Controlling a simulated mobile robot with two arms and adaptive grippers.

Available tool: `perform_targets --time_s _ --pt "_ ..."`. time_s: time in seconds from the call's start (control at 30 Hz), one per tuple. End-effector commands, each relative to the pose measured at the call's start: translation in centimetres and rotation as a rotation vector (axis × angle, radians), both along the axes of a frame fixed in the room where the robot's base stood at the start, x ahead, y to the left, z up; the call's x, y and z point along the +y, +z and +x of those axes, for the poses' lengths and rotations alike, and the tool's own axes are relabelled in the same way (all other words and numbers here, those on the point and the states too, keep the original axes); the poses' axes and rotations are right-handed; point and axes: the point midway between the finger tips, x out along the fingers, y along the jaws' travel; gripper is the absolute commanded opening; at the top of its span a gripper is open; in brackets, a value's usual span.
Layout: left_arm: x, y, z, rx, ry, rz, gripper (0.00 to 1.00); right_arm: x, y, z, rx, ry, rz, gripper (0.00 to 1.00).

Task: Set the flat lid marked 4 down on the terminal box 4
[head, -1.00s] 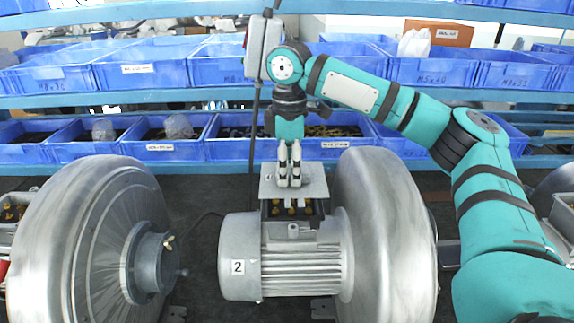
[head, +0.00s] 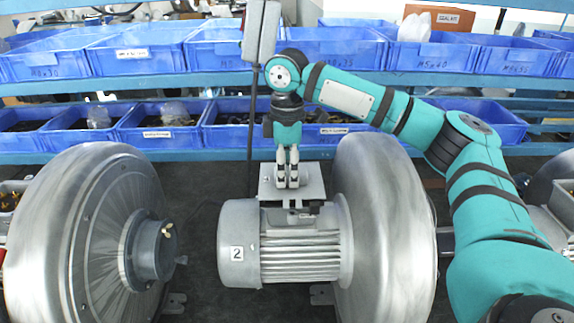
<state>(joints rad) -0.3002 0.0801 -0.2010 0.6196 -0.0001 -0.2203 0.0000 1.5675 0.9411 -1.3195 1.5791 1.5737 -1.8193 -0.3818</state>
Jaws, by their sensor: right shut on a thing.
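My right gripper (head: 288,184) is shut on a flat grey lid (head: 314,182) and holds it about level. The number on the lid is not readable now, and I see no number on the box. My left gripper is not in view.
A large round blower housing (head: 380,235) stands right against the motor. Another blower with a hub (head: 85,235) stands at the left. Blue bins (head: 150,62) fill the shelves behind. A grey hanging device (head: 261,30) and its pole are close to my right wrist.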

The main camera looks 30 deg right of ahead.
Motion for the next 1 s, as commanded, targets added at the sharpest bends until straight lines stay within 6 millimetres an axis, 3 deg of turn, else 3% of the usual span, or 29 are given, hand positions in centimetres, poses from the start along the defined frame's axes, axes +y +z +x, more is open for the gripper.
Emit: perform_targets --time_s 1.0 --pt "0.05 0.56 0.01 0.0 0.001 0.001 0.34 0.05 0.02 -0.06 -0.001 0.001 0.001 0.06"
